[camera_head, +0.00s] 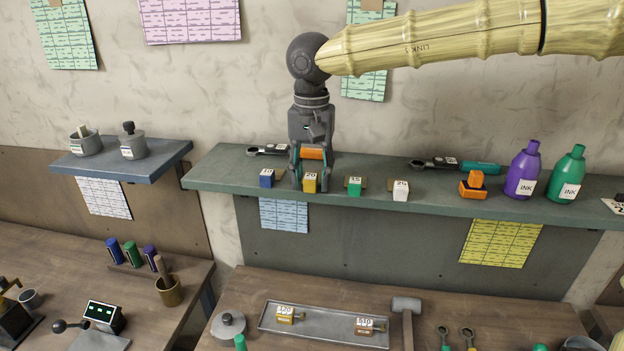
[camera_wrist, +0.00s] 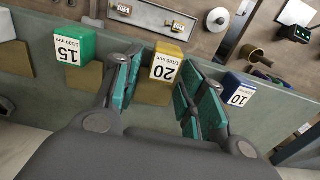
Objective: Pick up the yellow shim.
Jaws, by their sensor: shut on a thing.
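The yellow shim (camera_head: 310,187) is a small block labelled 20 on the green-grey shelf (camera_head: 222,180).
A blue shim (camera_head: 267,178) labelled 10 stands close on the left, and a green shim (camera_head: 354,187) labelled 15 close on the right. A white shim (camera_head: 401,191) is further right. A wrench (camera_head: 268,150) lies behind. Purple (camera_head: 522,172) and green (camera_head: 567,176) ink bottles stand at the right.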

